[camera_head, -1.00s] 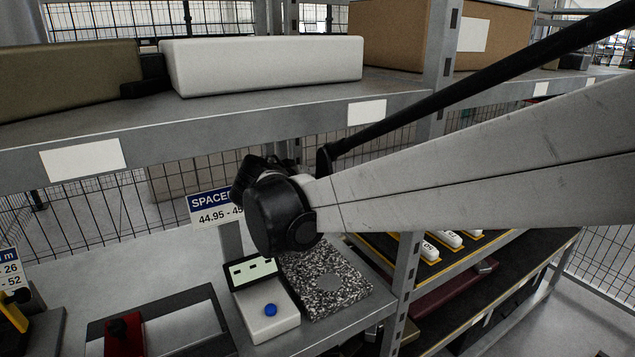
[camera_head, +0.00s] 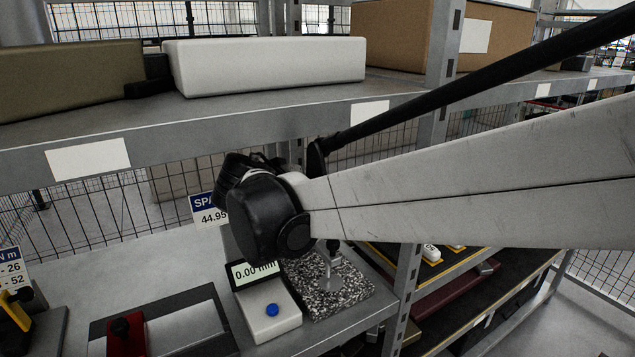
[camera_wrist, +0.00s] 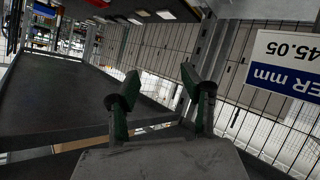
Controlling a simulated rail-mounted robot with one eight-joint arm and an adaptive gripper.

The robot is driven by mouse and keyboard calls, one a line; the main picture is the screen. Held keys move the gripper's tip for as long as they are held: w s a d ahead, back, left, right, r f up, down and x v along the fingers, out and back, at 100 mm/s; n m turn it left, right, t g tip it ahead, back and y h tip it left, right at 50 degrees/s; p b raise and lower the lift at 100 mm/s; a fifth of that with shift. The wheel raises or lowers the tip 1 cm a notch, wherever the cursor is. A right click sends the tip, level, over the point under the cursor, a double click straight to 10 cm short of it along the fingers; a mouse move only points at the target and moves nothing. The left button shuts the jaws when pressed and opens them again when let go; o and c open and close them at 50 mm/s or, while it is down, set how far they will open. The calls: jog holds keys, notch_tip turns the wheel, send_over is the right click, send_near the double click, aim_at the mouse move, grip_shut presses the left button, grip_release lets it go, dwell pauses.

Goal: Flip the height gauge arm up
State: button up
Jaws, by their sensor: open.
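The height gauge stands on the bench in the head view. Its white box (camera_head: 267,312) has a blue button and a display (camera_head: 253,273) reading 0.00 mm. Beside it lies a speckled stone plate (camera_head: 350,293). A thin metallic part with a black knob (camera_head: 333,246) shows above the plate, partly cut off by my wrist; I cannot tell its full pose. My gripper (camera_wrist: 160,72) is open in the wrist view, with nothing between the fingers. In the head view my black wrist is in front of the gauge's back side, and the fingertips are hidden. The wrist view does not show the gauge.
A tray with a red item (camera_head: 127,335) is at left. An upper shelf (camera_head: 210,115) with boxes runs above. A rack post (camera_head: 405,285) stands at right.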

jog(key=shift+v, duration=1.4)
